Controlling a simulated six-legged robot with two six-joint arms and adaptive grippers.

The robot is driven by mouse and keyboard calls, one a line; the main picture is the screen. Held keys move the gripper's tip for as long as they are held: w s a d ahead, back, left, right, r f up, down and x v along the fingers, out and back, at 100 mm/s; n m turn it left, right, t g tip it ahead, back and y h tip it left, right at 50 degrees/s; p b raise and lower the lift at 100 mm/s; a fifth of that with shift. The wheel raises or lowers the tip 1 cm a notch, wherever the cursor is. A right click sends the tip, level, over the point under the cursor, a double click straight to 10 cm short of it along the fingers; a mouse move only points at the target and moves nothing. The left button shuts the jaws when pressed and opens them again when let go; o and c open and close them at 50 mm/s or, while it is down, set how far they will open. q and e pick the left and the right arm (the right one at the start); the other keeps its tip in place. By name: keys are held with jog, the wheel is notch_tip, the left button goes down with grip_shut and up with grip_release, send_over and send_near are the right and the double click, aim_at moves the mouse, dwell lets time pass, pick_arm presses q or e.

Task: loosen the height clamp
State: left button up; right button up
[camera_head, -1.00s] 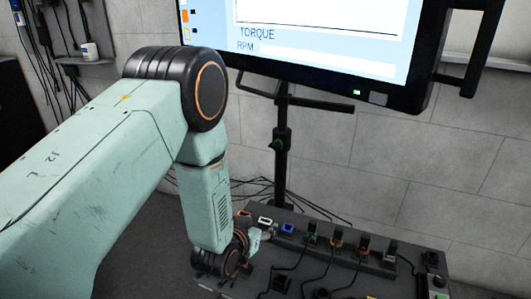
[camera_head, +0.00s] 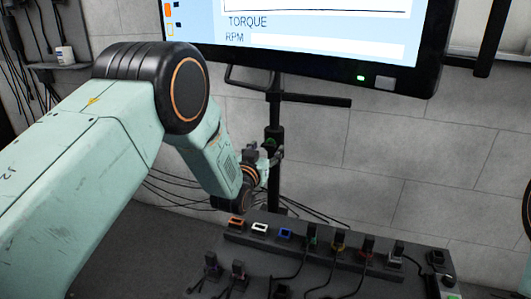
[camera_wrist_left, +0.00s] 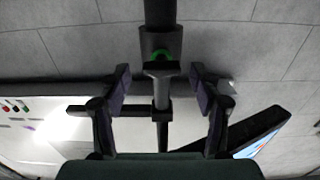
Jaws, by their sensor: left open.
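The height clamp (camera_head: 273,132) is a dark collar with a green ring on the upright post (camera_head: 273,110) below the screen. In the left wrist view the clamp (camera_wrist_left: 160,45) appears top centre, with the green ring and a dark handle-like piece (camera_wrist_left: 160,68) facing me. My left gripper (camera_head: 271,153) is at the post, just below and in front of the clamp, partly hiding it. In the left wrist view the open fingers (camera_wrist_left: 160,78) stand on either side of the post and handle-like piece, apart from both. My right gripper is not in view.
The large screen (camera_head: 300,40) hangs above, with a horizontal bar (camera_head: 315,100) beneath it. A dark bench (camera_head: 330,240) with coloured connectors and cables lies below. A grey tiled wall (camera_head: 400,140) is behind. A shelf with a cup (camera_head: 65,54) is at upper left.

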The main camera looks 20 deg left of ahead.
pick_arm(q)
jog(key=shift+w, duration=0.7)
jog(key=shift+c, duration=0.2)
jog(key=c, duration=1.1)
